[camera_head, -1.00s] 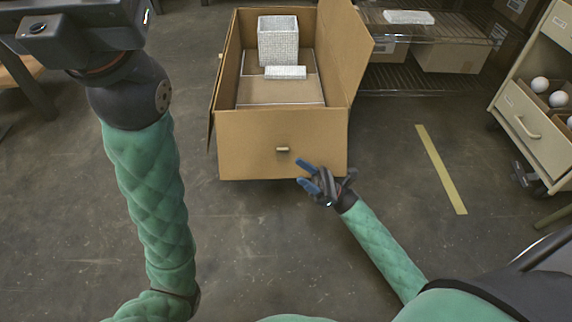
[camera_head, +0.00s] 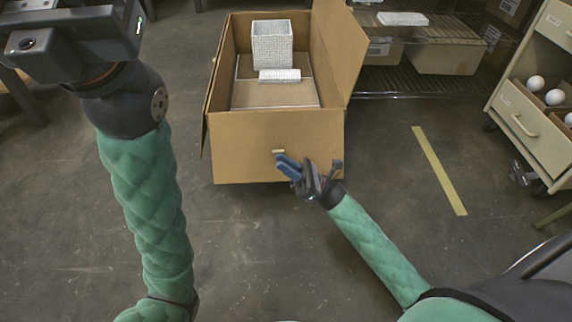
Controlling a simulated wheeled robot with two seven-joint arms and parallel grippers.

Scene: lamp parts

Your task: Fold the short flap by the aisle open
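An open cardboard box (camera_head: 240,160) stands on the floor in the head view. Its near face carries a small pale tab (camera_head: 278,151). Whether that face is a wall or a hanging flap, I cannot tell. A long flap (camera_head: 338,55) stands up on the right; another long flap (camera_head: 207,105) hangs at the left. My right gripper (camera_head: 285,163) is at the near face, with its blue fingers close together just below the tab and partly overlapping its lower edge. Contact is unclear. My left arm's dark end fills the upper left; its fingers are not clearly visible.
A white textured bin (camera_head: 272,47) and a small white block (camera_head: 279,76) are inside the box. A wire shelf (camera_head: 440,85) with cartons stands behind right. A cream drawer cart (camera_head: 525,125) with white balls is at right. Floor around a yellow strip (camera_head: 438,170) is clear.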

